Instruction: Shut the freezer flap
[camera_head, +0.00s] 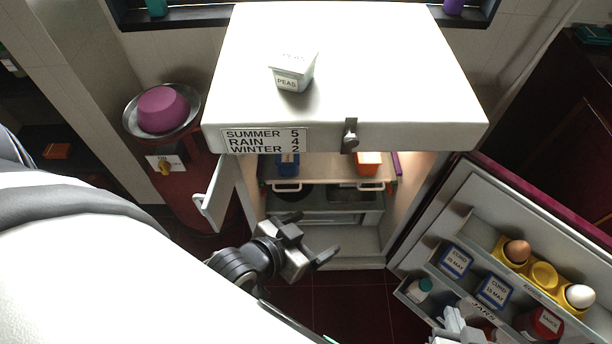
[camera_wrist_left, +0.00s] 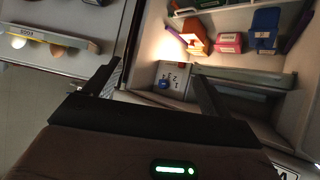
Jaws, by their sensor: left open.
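The freezer flap (camera_head: 217,192) is a pale panel with a white bar handle. In the head view it stands swung out at the left of the fridge opening, below the white top. My left gripper (camera_head: 308,240) is open and empty in front of the opening, to the right of the flap and apart from it. I cannot make out the flap in that view. My right gripper (camera_head: 460,326) shows partly at the bottom edge; its fingers are unclear.
The fridge door (camera_head: 440,205) stands open at the right, with eggs, curd boxes and jars on its racks. A PEAS tub (camera_head: 293,72) sits on the white fridge top (camera_head: 400,60). A purple item in a metal bowl (camera_head: 128,122) stands left of the flap.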

